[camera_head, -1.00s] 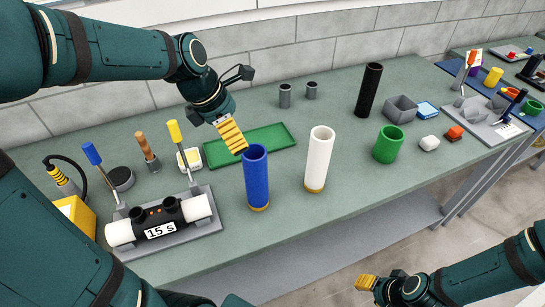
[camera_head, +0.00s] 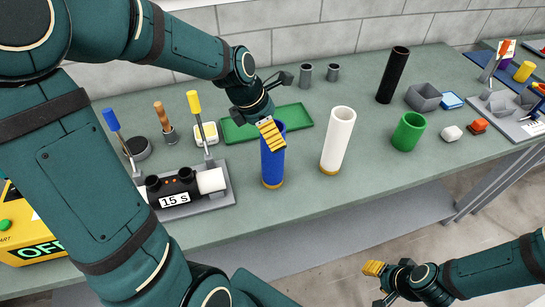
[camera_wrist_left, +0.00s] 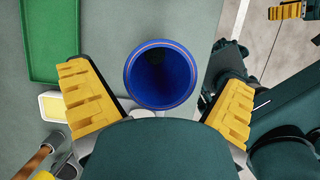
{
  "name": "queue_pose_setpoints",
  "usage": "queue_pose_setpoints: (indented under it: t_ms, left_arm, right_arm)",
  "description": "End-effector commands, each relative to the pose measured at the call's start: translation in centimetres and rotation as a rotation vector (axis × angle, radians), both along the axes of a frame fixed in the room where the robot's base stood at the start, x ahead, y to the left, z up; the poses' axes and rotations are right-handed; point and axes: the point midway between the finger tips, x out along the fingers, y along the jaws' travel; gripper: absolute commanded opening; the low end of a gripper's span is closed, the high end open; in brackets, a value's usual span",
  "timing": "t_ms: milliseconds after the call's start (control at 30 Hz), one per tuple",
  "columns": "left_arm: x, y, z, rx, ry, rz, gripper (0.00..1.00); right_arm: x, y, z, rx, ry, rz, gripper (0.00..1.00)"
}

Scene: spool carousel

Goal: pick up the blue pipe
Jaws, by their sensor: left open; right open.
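The blue pipe (camera_head: 272,160) stands upright on the green table, with a yellow ring at its foot. My left gripper (camera_head: 272,133) is at the top of the pipe in the head view and covers part of its rim. In the left wrist view the pipe's open end (camera_wrist_left: 161,75) lies between the two yellow fingers of my left gripper (camera_wrist_left: 160,105). The fingers are open, with a gap on both sides of the pipe. My right gripper (camera_head: 374,270) is open and empty, beyond the table's front edge at the lower right.
A white pipe (camera_head: 337,140) stands close to the right of the blue one. A green tray (camera_head: 240,132) lies behind it. A black welding device (camera_head: 174,190) with white pipe ends is at the left. A green ring (camera_head: 408,132) and a tall black pipe (camera_head: 392,75) stand further right.

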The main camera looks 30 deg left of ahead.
Motion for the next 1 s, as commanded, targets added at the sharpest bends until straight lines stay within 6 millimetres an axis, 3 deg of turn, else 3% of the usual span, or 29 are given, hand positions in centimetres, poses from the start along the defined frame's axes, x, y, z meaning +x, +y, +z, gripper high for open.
queue_pose_setpoints:
  t_ms: [200,467,700,1000]
  left_arm:
    - [0.7,-0.7,-2.4,0.001,0.001,0.000,1.00]
    - [0.8,-0.7,-2.5,0.001,-0.001,-0.001,1.00]
    - [0.8,-0.7,-2.5,0.001,-0.001,-0.001,0.22]
    - [0.8,-0.7,-2.4,0.001,-0.002,0.000,0.22]
  right_arm:
    - [0.0,0.0,-0.6,-0.001,0.000,0.000,0.47]
    - [0.0,0.0,-0.6,-0.001,0.000,0.000,0.47]
    - [0.0,0.0,-0.6,-0.001,0.000,0.000,0.47]
    - [0.0,0.0,-0.5,-0.001,0.000,0.000,0.47]
